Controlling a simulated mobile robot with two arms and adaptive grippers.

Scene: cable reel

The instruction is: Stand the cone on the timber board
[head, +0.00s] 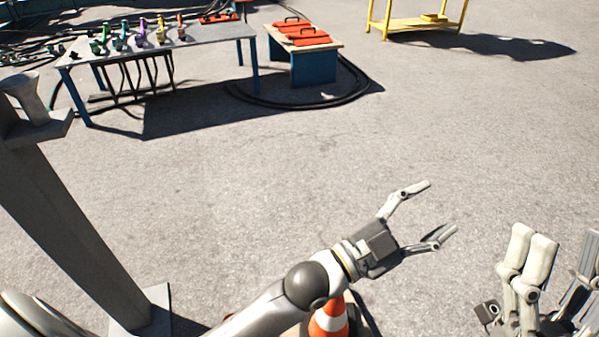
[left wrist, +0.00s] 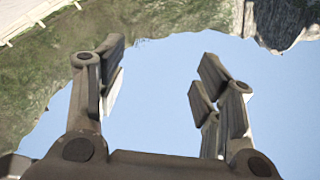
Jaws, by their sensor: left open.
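The orange-and-white cone (head: 329,320) shows at the bottom of the head view, just below my left forearm. The arm and the picture edge hide much of it. A tan surface shows beside it, mostly hidden; I cannot tell whether it is the timber board. My left gripper (head: 438,209) is open and empty, above and to the right of the cone, not touching it. In the left wrist view its fingers (left wrist: 160,85) stand apart with only sky between them. My right gripper (head: 548,262) is at the lower right, partly cut off, and its jaw state is unclear.
A grey table (head: 160,48) with several coloured tools stands at the back left. Orange cases (head: 300,34) lie on a blue-legged bench, with black cable (head: 300,104) on the ground near it. A yellow stand (head: 415,24) is at the back. The middle pavement is clear.

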